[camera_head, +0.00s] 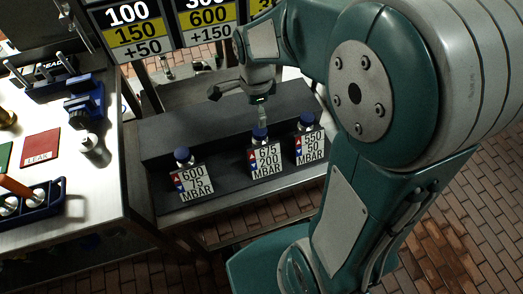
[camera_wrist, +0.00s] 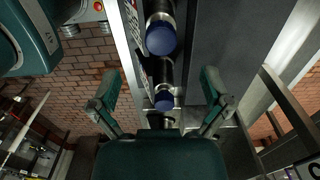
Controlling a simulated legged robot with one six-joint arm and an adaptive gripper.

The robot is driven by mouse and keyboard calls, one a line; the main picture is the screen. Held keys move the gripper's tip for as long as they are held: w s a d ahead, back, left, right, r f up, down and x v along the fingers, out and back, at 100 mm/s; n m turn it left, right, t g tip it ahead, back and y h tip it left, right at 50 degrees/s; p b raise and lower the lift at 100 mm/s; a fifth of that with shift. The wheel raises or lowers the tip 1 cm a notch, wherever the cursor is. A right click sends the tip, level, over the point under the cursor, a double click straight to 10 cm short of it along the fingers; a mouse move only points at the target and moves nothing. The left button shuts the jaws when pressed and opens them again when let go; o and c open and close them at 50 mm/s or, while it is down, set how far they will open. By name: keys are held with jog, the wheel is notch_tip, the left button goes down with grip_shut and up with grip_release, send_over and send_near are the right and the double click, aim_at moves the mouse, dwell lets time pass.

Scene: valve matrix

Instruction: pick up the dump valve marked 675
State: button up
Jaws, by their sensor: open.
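The valve marked 675 (camera_head: 259,134) has a blue cap and a label reading 675 / 200 MBAR. It stands upright in a dark grey rack, between the valve marked 600 (camera_head: 182,155) and the valve marked 550 (camera_head: 306,121). My gripper (camera_head: 240,103) is above the rack, close to the 675 valve's cap. In the wrist view my gripper (camera_wrist: 160,88) is open, its fingers spread left and right. One blue cap (camera_wrist: 164,100) shows between the fingers and another blue cap (camera_wrist: 161,38) lies above it in the picture. Their label numbers are unreadable there.
The dark rack (camera_head: 165,138) has a raised back step. A metal bench (camera_head: 95,205) at left holds a red LEAK mat (camera_head: 41,146) and blue racks. Number signs (camera_head: 130,28) hang behind. My arm covers the right side. Brick floor lies below.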

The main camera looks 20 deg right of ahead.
aim_at(260, 131)
jog(key=f, duration=0.5)
jog(key=d+f, duration=0.1)
jog(key=f, duration=0.2)
jog(key=shift+f, duration=0.2)
jog(key=shift+a, duration=0.1)
jog(key=shift+c, duration=0.3)
grip_shut()
